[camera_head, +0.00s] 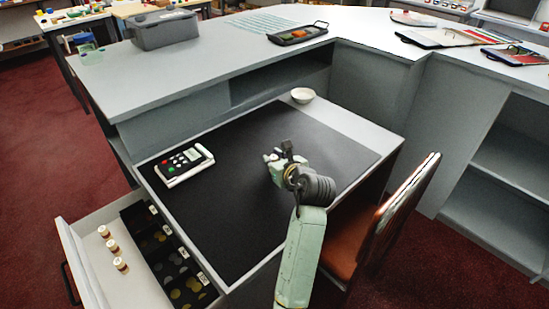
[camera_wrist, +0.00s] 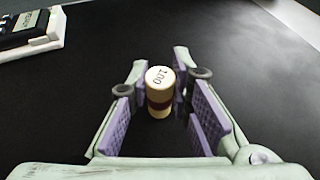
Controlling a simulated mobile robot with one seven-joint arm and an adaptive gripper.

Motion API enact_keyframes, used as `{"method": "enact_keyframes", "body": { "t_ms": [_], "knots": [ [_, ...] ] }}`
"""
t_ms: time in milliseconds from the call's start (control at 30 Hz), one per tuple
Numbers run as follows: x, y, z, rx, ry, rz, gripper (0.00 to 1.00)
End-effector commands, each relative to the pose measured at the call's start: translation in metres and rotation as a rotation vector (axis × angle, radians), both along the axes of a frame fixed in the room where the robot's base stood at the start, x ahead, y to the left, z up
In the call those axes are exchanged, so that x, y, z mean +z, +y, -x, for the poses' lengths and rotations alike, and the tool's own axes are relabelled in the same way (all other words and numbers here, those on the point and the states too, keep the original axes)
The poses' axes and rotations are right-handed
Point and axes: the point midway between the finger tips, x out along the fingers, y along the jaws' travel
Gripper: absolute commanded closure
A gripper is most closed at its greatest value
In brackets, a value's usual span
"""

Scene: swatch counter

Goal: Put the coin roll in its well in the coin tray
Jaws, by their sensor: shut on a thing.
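In the head view my gripper (camera_head: 275,163) is over the right half of the mat; the roll is hard to make out there. The black coin tray (camera_head: 135,219) lies in the open drawer at lower left, with labelled compartments, several holding coins. My gripper is well to the right of the tray.
Three other rolls (camera_head: 112,246) stand in the white drawer (camera_head: 146,291), left of the tray. A card terminal (camera_head: 184,165) lies at the mat's left. A chair (camera_head: 390,220) stands at right. The middle of the mat (camera_head: 235,200) is clear.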

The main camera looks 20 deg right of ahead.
Motion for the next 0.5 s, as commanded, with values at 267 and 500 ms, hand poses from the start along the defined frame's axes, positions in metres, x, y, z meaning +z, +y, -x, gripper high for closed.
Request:
{"method": "enact_keyframes", "body": {
  "t_ms": [267,500],
  "knots": [
    [-0.0027,-0.0002,-0.0001,0.000,0.000,-0.001,0.72],
    [-0.0026,-0.0002,-0.0001,0.000,0.001,-0.001,0.61]
  ]
}}
